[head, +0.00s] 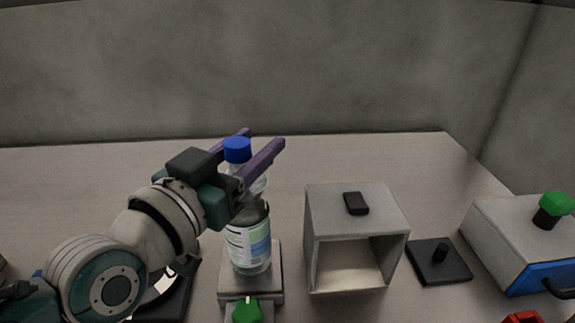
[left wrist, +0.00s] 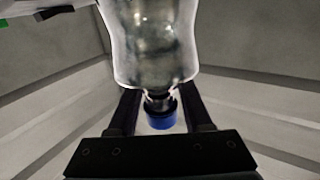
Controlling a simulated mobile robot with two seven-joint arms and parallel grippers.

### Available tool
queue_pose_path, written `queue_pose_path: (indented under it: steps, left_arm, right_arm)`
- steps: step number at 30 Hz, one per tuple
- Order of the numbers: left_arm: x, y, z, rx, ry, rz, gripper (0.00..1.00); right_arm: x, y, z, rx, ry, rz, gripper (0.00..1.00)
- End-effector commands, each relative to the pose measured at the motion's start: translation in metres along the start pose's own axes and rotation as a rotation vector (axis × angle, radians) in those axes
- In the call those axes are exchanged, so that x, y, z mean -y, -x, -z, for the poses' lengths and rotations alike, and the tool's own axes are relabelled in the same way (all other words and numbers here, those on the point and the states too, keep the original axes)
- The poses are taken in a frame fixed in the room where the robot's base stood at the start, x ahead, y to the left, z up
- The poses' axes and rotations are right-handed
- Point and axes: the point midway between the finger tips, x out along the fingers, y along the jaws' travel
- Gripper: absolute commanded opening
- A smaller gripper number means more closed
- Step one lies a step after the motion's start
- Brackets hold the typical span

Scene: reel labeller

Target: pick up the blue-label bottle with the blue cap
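The clear bottle (head: 248,240) with a blue cap (head: 237,149) and a white, blue and green label stands upright on a grey block. My left gripper (head: 265,137) is at the bottle's neck, its purple fingers spread, one on either side of the cap. In the left wrist view the blue cap (left wrist: 162,120) and bottle body (left wrist: 150,40) show, with the neck between the dark fingers (left wrist: 160,105) and gaps beside it. Part of the bottle's upper side is hidden by the gripper in the head view. My right gripper is not in view.
The grey block (head: 268,290) has a green knob (head: 246,311) in front. To its right are an open-fronted grey box (head: 318,235), a black plate with a peg (head: 437,268) and a grey-blue box with a green button (head: 555,205). The table behind is clear.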

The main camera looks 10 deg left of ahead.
Motion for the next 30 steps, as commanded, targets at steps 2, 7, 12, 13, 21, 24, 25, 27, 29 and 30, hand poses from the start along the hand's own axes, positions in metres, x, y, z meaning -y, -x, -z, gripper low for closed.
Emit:
queue_pose_path:
  steps: [2,7,12,13,21,24,25,27,29,30]
  left_arm:
    - [0.0001,0.0002,-0.0001,0.000,0.000,0.000,0.40]
    - [0.0001,0.0002,-0.0001,0.000,0.000,0.000,0.20]
    - [0.0001,0.0003,-0.0001,0.000,-0.001,0.000,0.01]
    - [0.0001,0.0003,-0.0001,0.000,-0.001,0.000,0.00]
    - [0.0001,0.0003,-0.0001,0.000,-0.001,0.000,0.00]
    - [0.0001,0.0003,-0.0001,0.000,-0.001,0.000,0.00]
    - [0.0001,0.0003,-0.0001,0.000,-0.001,0.000,0.00]
    - [0.0001,0.0003,-0.0001,0.000,-0.001,0.000,0.00]
    - [0.0001,0.0003,-0.0002,0.000,-0.001,0.000,0.00]
    - [0.0001,0.0003,-0.0002,0.000,-0.001,0.000,0.00]
  right_arm:
    - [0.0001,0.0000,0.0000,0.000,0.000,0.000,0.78]
    - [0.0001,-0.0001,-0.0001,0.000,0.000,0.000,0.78]
    - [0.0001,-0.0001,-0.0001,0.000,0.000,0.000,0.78]
    - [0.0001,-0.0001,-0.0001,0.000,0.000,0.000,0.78]
    - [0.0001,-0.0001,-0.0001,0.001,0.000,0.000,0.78]
    - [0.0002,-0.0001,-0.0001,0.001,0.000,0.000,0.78]
    - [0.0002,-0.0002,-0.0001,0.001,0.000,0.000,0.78]
    - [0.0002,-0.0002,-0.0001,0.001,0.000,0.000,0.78]
    - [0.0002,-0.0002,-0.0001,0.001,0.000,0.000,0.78]
    - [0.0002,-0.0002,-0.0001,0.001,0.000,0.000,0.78]
